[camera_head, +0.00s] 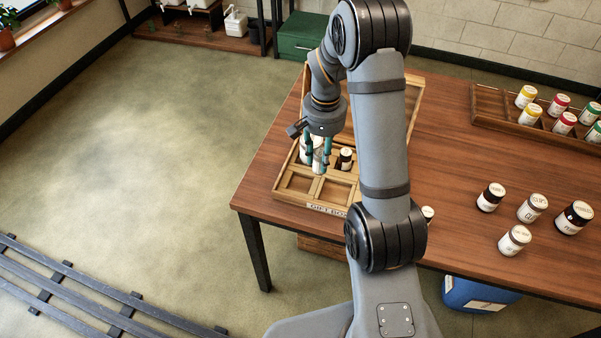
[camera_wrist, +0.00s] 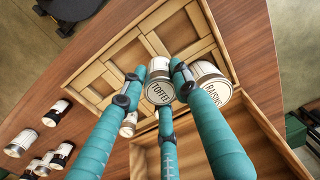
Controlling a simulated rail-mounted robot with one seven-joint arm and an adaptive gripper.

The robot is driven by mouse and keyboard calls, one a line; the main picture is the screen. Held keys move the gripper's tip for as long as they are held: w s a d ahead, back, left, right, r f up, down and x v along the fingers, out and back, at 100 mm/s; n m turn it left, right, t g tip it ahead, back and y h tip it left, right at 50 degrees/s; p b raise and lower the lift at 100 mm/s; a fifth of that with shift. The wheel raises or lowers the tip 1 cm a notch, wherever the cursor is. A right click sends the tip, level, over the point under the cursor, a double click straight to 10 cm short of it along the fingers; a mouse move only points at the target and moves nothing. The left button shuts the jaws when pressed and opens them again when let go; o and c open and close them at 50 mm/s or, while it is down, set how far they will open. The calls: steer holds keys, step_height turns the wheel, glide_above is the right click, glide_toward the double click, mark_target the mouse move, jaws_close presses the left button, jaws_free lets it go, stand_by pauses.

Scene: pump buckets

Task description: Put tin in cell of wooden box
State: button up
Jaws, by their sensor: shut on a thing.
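The white tin labelled TOFFEE (camera_wrist: 159,92) is held between the teal fingers of my gripper (camera_head: 318,152), its labelled end facing the wrist camera. In the head view the held tin (camera_head: 318,166) is over the wooden box (camera_head: 327,208), marked GIFT BOX. I cannot tell whether its far end touches the cell floor. A white tin labelled RAISINS (camera_wrist: 213,88) is in the box close beside the fingers. A dark-lidded tin (camera_head: 345,158) is in the box just right of my gripper. Front cells of the box are empty.
Several loose tins (camera_head: 532,208) stand on the right of the brown table (camera_head: 450,130). A wooden rack (camera_head: 484,112) with coloured-lid tins is at the back right. My arm hides part of the box and table.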

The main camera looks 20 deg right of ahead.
steer(key=a+f, duration=0.1)
steer(key=w+a+f, duration=0.1)
steer(key=a, duration=0.1)
steer(key=a+f, duration=0.1)
steer(key=a, duration=0.1)
steer(key=shift+w+p, duration=0.25)
steer(key=shift+p, duration=0.1)
steer(key=shift+f+p, duration=0.35)
steer(key=shift+f, duration=1.75)
steer(key=shift+f, duration=0.2)
steer(key=o, duration=1.1)
step_height(320, 180, up, 12)
steer(key=shift+r+b, duration=0.25)
steer(key=shift+b, duration=0.25)
